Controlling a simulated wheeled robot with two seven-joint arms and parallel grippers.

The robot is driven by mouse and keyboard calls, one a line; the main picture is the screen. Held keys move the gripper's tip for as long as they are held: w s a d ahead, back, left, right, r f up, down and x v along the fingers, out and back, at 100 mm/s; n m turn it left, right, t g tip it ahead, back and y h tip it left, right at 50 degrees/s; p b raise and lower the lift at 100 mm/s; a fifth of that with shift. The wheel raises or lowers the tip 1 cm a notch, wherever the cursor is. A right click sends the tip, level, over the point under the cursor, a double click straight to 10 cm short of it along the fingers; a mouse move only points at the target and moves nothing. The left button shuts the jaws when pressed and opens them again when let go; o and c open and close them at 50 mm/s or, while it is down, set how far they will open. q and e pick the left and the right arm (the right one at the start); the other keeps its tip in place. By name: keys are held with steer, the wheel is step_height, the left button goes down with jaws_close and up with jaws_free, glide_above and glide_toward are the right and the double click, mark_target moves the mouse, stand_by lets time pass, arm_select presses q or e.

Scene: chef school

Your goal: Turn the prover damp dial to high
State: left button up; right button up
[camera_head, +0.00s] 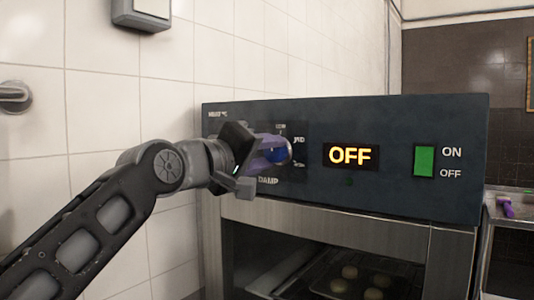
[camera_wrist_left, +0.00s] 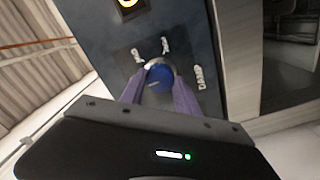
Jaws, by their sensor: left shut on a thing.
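The prover's dark control panel (camera_head: 390,170) spans the middle of the head view. The blue damp dial (camera_head: 283,153) sits at its left, with the label DAMP below it. My left gripper (camera_head: 272,151) has its purple fingers shut on the dial and partly covers it and its scale marks. In the left wrist view the fingers lie on both sides of the blue dial (camera_wrist_left: 159,78). A light line shows on the dial's face, but which mark it meets is hard to tell. My right gripper is in neither view.
The panel also bears a lit display (camera_head: 350,155) reading OFF and a green switch (camera_head: 424,160) marked ON and OFF. Below is a glass-fronted chamber with a tray of several dough pieces (camera_head: 348,272). A tiled wall (camera_head: 120,110) stands close at left. A purple object (camera_head: 505,206) lies at far right.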

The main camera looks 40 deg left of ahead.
arm_select(q)
jaws_close()
steer(key=shift+m+b, duration=0.35)
steer(key=shift+m, duration=0.05)
steer(key=m+b, duration=0.1)
steer(key=m, duration=0.2)
steer(key=shift+f+m+b, duration=0.1)
steer(key=shift+m+b, duration=0.25)
steer(key=shift+m, duration=0.05)
steer(key=m+b, duration=0.1)
steer(key=m, duration=0.5)
steer(key=shift+b, duration=0.35)
steer(key=m+b, duration=0.1)
steer(key=m, duration=0.5)
steer(key=shift+m, duration=0.3)
steer(key=m, duration=0.3)
steer(key=shift+m, duration=1.8)
